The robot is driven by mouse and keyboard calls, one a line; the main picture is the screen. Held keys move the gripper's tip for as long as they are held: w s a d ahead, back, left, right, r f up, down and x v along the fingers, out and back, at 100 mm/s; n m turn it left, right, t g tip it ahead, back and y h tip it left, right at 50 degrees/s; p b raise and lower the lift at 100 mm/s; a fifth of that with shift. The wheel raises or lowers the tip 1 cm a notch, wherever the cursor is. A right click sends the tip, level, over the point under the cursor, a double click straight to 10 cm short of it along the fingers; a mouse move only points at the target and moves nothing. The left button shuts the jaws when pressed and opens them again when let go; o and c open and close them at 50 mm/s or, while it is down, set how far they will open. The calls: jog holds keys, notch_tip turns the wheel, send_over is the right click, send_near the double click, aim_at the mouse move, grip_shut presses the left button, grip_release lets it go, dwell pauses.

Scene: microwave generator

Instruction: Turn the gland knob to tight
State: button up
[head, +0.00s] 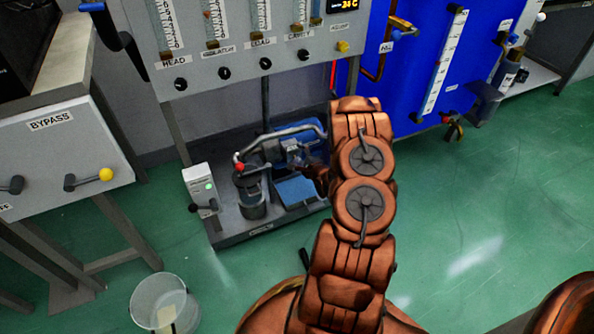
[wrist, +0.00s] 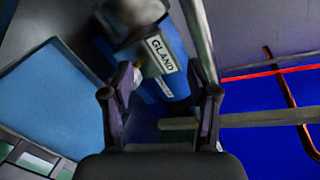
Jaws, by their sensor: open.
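My gripper (wrist: 164,98) is open in the wrist view, with its two dark fingers apart. Ahead of the fingers is a blue cylindrical body with a white GLAND label (wrist: 161,54), seen tilted. A small pale rounded part shows beside the inner side of the left finger; I cannot tell whether it is the gland knob or whether the finger touches it. In the head view my gripper (head: 315,174) is small and dark beside the blue pump (head: 296,150), partly hidden by my arm. The knob cannot be made out there.
The pump sits on a low grey skid (head: 262,230) with a curved grey pipe, a red-tipped lever (head: 239,167) and a switch box (head: 200,190). A gauge panel (head: 250,60) stands above. A clear bucket (head: 165,303) is on the floor. Green floor at right is open.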

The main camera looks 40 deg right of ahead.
jog(key=s+f+m+t+h+b, duration=0.1)
jog(key=s+f+m+t+b, duration=0.25)
jog(key=f+m, duration=0.3)
jog(key=shift+n+g, duration=0.35)
jog(key=shift+n, duration=0.1)
jog(key=shift+f+b+x, duration=0.1)
jog(key=shift+b+x, duration=0.75)
jog(key=shift+x, duration=1.05)
jog(key=shift+f+b+x, duration=0.15)
jog(key=shift+b+x, duration=0.7)
jog(key=shift+x, duration=1.05)
grip_shut()
